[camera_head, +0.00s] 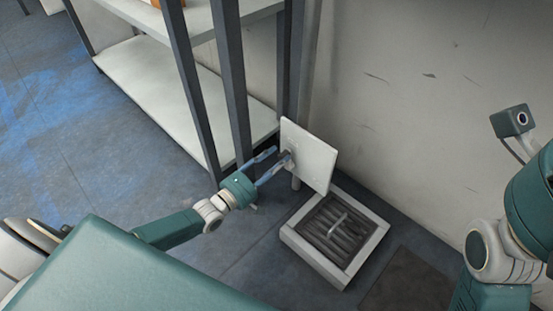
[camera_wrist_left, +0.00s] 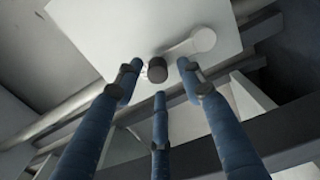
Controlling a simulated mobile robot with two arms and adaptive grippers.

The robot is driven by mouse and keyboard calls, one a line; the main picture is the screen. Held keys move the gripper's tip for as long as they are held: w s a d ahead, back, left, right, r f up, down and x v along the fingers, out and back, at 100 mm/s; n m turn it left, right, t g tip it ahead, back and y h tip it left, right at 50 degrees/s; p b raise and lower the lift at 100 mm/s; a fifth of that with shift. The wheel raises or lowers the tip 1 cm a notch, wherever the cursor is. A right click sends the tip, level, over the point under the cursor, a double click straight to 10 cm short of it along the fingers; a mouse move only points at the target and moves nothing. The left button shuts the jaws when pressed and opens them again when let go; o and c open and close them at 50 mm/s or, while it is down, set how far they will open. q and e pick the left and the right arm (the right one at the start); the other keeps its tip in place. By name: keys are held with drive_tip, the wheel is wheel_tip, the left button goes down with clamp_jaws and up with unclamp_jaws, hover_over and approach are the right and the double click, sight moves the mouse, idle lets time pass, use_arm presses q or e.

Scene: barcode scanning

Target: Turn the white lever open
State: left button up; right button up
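The white lever (camera_wrist_left: 185,48) lies across a white square plate (camera_wrist_left: 100,32) in the left wrist view. It runs from a dark round hub (camera_wrist_left: 157,69) up and right to a rounded end. In the head view the plate (camera_head: 312,160) stands upright by the shelf post, and a small grey fitting (camera_head: 287,159) shows on its left face; the lever's shape is unclear there. My left gripper (camera_head: 276,160) is in front of this face. Its blue fingers (camera_wrist_left: 160,80) are spread, with nothing held between them. Contact with the lever cannot be told. My right gripper is out of view.
A shelf rack with dark posts (camera_head: 193,95) and pale boards (camera_head: 165,85) stands just left of the plate. A low square box with a dark slatted top (camera_head: 318,263) sits on the floor below. A scuffed wall (camera_head: 430,120) is behind. Open floor (camera_head: 60,120) lies left.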

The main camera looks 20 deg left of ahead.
use_arm(q)
drive_tip(key=v, duration=1.1)
drive_tip(key=shift+s+a, duration=0.15)
drive_tip(key=shift+s, duration=0.05)
